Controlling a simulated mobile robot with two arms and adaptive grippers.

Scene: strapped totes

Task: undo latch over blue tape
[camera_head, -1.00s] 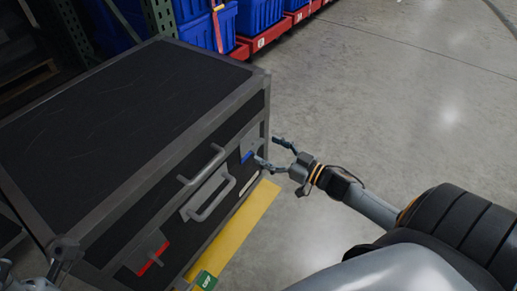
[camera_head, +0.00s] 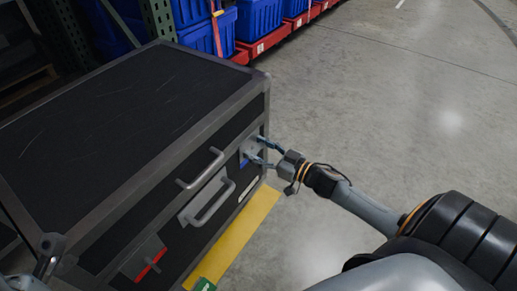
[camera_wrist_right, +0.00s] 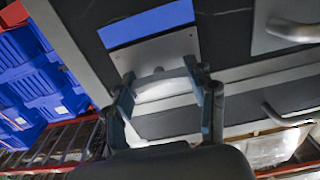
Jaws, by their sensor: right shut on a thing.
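A large black case (camera_head: 120,105) with grey metal edges stands on the left in the head view. Blue tape (camera_head: 244,163) shows on its front face near the far right corner, and a grey latch (camera_head: 249,149) is beside it. In the right wrist view the blue tape (camera_wrist_right: 150,22) lies against the latch plate (camera_wrist_right: 165,50). My right gripper (camera_head: 262,149) is at this latch.
Two grey handles (camera_head: 203,168) stick out of the case front. A red-taped latch (camera_head: 150,262) is at its near end. A yellow strip (camera_head: 240,237) runs along the floor beside the case. Blue totes (camera_head: 258,18) stand behind. The floor to the right is open.

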